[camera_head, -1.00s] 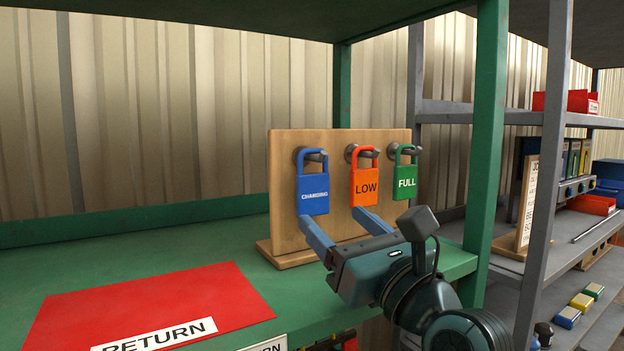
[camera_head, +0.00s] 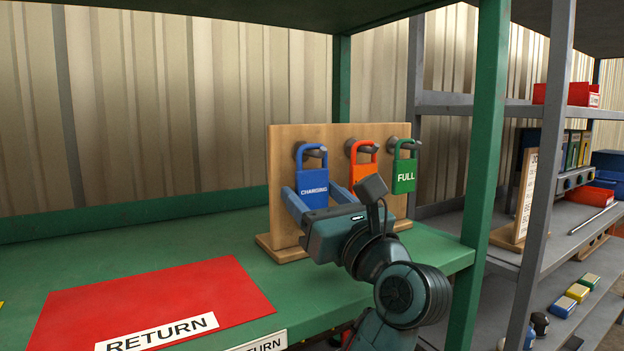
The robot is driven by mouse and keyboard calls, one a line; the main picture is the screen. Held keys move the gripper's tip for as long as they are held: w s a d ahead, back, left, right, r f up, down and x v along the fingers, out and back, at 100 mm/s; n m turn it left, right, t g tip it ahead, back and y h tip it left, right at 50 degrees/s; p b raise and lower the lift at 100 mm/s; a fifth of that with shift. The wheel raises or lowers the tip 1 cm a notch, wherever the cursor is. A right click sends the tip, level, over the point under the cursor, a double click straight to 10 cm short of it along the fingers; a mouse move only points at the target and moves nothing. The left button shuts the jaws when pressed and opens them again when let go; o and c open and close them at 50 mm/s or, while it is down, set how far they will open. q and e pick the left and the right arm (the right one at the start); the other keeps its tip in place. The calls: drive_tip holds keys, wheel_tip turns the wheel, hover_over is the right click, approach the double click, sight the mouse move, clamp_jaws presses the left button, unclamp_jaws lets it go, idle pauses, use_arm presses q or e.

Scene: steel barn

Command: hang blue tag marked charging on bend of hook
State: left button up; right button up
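The blue tag (camera_head: 312,186) marked CHARGING hangs upright in the head view, its shackle looped over a dark hook (camera_head: 316,152) on the wooden board (camera_head: 284,215). My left gripper (camera_head: 310,189) is in front of the tag's lower part. Its two fingers are apart, one at each side of the tag, and look clear of its edges. Whether either finger touches the tag is hard to tell. The orange tag (camera_head: 360,172) hangs on the middle hook, its lower part hidden by my gripper. The green FULL tag (camera_head: 404,178) hangs on the right hook. My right gripper is not in view.
The board stands on a green shelf (camera_head: 130,255) beside a green post (camera_head: 485,150). A red RETURN mat (camera_head: 160,292) lies at the front left. The shelf's back left is clear. A grey rack (camera_head: 552,200) with boxes and several small blocks stands to the right.

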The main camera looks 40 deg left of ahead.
use_arm(q)
drive_tip(key=c, duration=0.5)
drive_tip(key=shift+r, duration=0.25)
drive_tip(key=shift+r+p, duration=0.45)
drive_tip(key=shift+p, duration=0.1)
drive_tip(key=shift+s+d+b, duration=0.15)
drive_tip(key=shift+s+d, duration=0.3)
drive_tip(key=shift+d, duration=0.65)
drive_tip(key=shift+s+d+b, duration=0.2)
drive_tip(key=shift+s+d, duration=0.25)
drive_tip(key=shift+d, duration=0.6)
drive_tip(key=shift+s+d+b, duration=0.15)
drive_tip(key=shift+s+d, duration=0.3)
drive_tip(key=shift+d, duration=0.65)
